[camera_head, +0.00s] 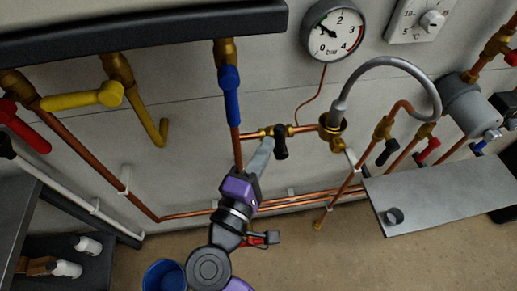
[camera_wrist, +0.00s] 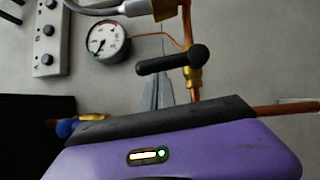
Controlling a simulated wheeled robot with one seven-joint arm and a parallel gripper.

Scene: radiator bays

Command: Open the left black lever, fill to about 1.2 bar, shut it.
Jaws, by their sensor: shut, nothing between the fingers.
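The left black lever (camera_head: 280,146) sits on a brass valve in the short horizontal copper pipe, left of the grey hose's lower end. It hangs down, crosswise to that pipe. It also shows in the wrist view (camera_wrist: 168,61), lying across its pipe. My gripper (camera_head: 267,143) is shut and empty, its tips just left of the lever. In the wrist view its grey fingers (camera_wrist: 160,84) reach up behind the lever; I cannot tell if they touch it. The round bar gauge (camera_head: 333,30) has its needle up and left, near 1; it also shows in the wrist view (camera_wrist: 108,41).
A blue lever (camera_head: 230,95) hangs on the pipe above my wrist. Yellow (camera_head: 83,98) and red (camera_head: 25,130) levers are further left. Another black lever (camera_head: 387,152) and a red one (camera_head: 429,150) are right, above a grey shelf (camera_head: 450,195). A thermostat dial (camera_head: 432,21) is top right.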

